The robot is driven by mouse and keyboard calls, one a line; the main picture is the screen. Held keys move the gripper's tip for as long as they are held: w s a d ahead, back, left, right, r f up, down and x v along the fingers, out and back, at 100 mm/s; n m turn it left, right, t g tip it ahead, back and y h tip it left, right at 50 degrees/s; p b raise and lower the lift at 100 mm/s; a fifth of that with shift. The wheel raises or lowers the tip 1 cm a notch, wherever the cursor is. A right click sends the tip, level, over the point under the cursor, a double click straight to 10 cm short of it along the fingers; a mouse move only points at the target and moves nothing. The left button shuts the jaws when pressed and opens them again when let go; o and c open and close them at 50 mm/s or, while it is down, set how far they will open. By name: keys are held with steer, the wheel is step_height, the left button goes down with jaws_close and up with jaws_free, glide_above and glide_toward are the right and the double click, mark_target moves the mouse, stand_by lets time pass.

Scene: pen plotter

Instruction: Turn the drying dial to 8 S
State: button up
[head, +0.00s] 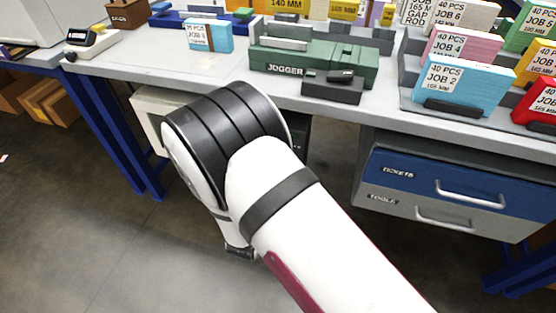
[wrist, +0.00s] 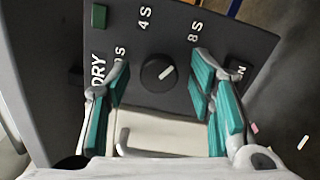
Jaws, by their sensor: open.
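The drying dial (wrist: 158,73) is a round black knob on a dark panel (wrist: 180,105) in the wrist view. Its white pointer line slants up and to the right, roughly toward the 8 S label (wrist: 193,31); exact alignment is hard to tell. The 4 S label (wrist: 145,18) is above the dial, a partly covered label ending in S is at left, and DRY (wrist: 98,70) is further left. My gripper (wrist: 160,80) is open, its teal-padded fingers on either side of the dial with gaps. In the head view my arm hides the gripper and dial.
A green square (wrist: 186,2) and a partly covered ON label (wrist: 240,72) are on the panel. A pale part (wrist: 160,135) lies below the dial. In the head view the workbench (head: 130,65) is above my arm, and drawers (head: 440,180) are at right.

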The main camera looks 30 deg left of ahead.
steer(key=v, duration=1.1)
steer(key=shift+s+d, duration=0.2)
steer(key=shift+s, duration=0.2)
